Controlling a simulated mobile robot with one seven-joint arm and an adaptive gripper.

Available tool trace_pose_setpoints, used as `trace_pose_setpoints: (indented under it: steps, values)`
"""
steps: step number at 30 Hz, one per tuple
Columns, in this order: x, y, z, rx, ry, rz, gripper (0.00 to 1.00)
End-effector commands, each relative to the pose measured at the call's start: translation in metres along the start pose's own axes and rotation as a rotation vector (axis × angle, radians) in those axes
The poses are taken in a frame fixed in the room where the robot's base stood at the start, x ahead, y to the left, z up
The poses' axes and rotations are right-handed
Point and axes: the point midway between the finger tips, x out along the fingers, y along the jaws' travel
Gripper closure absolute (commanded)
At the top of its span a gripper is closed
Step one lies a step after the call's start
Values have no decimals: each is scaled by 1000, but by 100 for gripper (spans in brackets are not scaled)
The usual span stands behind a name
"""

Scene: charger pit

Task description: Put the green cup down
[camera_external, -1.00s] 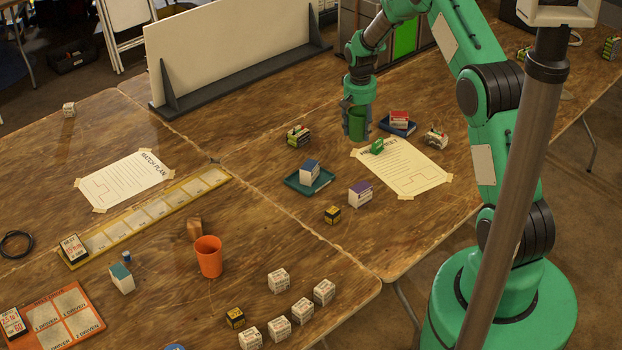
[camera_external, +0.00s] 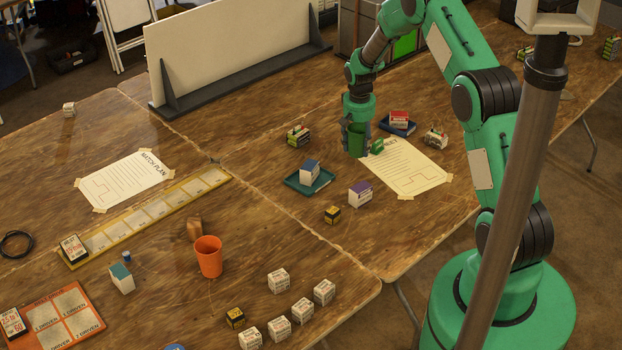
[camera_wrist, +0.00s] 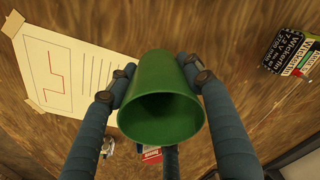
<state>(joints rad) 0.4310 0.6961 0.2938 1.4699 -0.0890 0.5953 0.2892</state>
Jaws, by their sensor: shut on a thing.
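The green cup (camera_external: 357,142) is upright in my gripper (camera_external: 356,148), low over the far table by the left edge of a paper sheet. In the wrist view the cup (camera_wrist: 162,90) shows its open mouth towards the camera. The blue-grey fingers of my gripper (camera_wrist: 160,85) are closed around its sides. I cannot tell whether the cup's base touches the table.
A battery pack (camera_external: 298,136) stands to the left. A teal tray (camera_external: 303,184) with a box is in front. Bare wood (camera_external: 262,140) lies further left.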

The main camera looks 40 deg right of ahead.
Motion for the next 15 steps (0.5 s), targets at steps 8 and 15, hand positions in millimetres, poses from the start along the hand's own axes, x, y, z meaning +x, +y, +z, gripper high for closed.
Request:
trace_pose_setpoints:
  steps: [8, 15]
  values:
    - [21, 0, 3, 0, -3, 1, 74]
    - [37, -1, 4, 0, 0, 0, 74]
